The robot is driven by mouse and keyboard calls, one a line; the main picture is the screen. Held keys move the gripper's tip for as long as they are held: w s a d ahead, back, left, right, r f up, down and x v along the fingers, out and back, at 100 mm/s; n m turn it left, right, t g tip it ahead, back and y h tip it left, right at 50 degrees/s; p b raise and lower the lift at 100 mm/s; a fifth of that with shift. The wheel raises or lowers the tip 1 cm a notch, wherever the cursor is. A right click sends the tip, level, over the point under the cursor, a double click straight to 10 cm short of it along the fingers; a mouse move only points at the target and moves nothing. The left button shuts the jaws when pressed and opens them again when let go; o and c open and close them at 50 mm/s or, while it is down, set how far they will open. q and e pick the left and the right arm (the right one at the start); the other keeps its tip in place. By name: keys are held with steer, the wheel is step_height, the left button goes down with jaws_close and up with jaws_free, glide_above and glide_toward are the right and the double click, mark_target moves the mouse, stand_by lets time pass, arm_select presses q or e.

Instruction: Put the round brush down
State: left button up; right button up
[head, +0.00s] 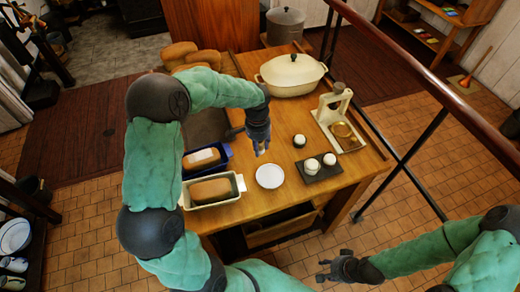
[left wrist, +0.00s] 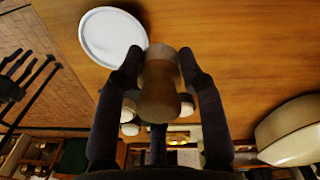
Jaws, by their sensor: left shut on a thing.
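My left gripper (head: 259,143) is over the wooden table (head: 290,216), just behind the small white plate (head: 269,176). In the left wrist view, my left gripper (left wrist: 158,68) is shut on the round brush (left wrist: 160,88), a brown, waisted wooden piece between the two fingers. The plate lies beside it there (left wrist: 112,36). In the head view the fingers hide most of the brush. I cannot tell whether its end touches the table. My right gripper (head: 323,270) is off the table's front right, over the tiled floor, with its fingers apart and empty.
Two loaf tins (head: 239,185) (head: 226,149) with loaves stand left of the plate. A dark tray (head: 310,174) with small pots and another pot (head: 299,141) are right. A cream press (head: 336,116) and a lidded casserole (head: 291,76) stand farther back. Bare wood lies between.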

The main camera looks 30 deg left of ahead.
arm_select(q)
steer(key=w+a+f, duration=0.1)
steer(key=f, duration=0.1)
steer(key=w+f, duration=0.1)
steer(key=w, duration=0.1)
steer(key=w+a+f+b, duration=0.1)
steer(key=f, duration=0.1)
steer(key=shift+w+a+f, duration=0.2)
steer(key=shift+a+f, duration=0.15)
steer(key=shift+w+a+f+b, duration=0.15)
steer(key=shift+f+b, duration=0.1)
steer(key=shift+f, duration=0.7)
steer(key=shift+w+d+f+b, duration=0.1)
steer(key=shift+f+b, duration=0.1)
steer(key=shift+f, duration=0.7)
steer(key=shift+r, duration=0.1)
steer(key=o, duration=0.7)
steer(key=shift+f, duration=0.2)
steer(key=o, duration=0.4)
